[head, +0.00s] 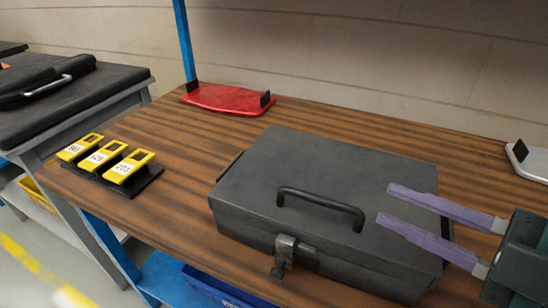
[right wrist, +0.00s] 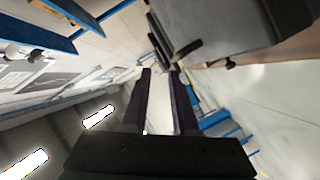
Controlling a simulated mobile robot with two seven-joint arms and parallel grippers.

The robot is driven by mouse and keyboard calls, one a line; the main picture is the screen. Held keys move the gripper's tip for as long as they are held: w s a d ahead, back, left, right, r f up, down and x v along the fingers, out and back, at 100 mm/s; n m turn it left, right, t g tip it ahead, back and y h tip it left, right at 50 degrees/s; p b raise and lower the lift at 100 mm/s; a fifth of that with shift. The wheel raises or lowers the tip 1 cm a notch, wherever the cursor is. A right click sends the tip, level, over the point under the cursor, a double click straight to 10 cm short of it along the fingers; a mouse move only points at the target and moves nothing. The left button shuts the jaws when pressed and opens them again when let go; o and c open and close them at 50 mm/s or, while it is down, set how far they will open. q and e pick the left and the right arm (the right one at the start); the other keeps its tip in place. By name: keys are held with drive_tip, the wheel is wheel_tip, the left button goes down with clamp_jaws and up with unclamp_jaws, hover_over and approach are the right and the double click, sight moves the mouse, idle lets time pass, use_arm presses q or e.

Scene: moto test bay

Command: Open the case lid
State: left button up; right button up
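The dark grey case (head: 330,165) lies shut on the wooden table, with a black handle (head: 320,202) on top of its lid. A latch (head: 284,255) sits on its front side. My right gripper (head: 386,204) comes in from the right, its two purple fingers apart and empty. The fingers show in front of the case's right part, near the handle's right end; I cannot tell the exact gap. In the right wrist view the fingers (right wrist: 160,71) are also apart, with the case (right wrist: 205,25) at the upper right. My left gripper is not in view.
The wooden table (head: 190,140) bears a black holder with several yellow tags (head: 103,160) at left, a red tray (head: 228,98) at the back and a silver tray (head: 530,160) at right. A black-topped bench (head: 110,85) stands at far left.

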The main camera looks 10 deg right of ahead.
sight(332, 205)
drive_tip(key=f, duration=0.1)
drive_tip(key=f+n, duration=0.1)
drive_tip(key=shift+s+a+f+g+y+b, duration=0.1)
drive_tip(key=shift+a+f+g+y+b, duration=0.2)
drive_tip(key=shift+a+g+y, duration=0.1)
drive_tip(key=x, duration=0.9)
drive_tip(key=shift+a, duration=0.3)
drive_tip(key=shift+c, duration=0.2)
clamp_jaws()
idle(0.4)
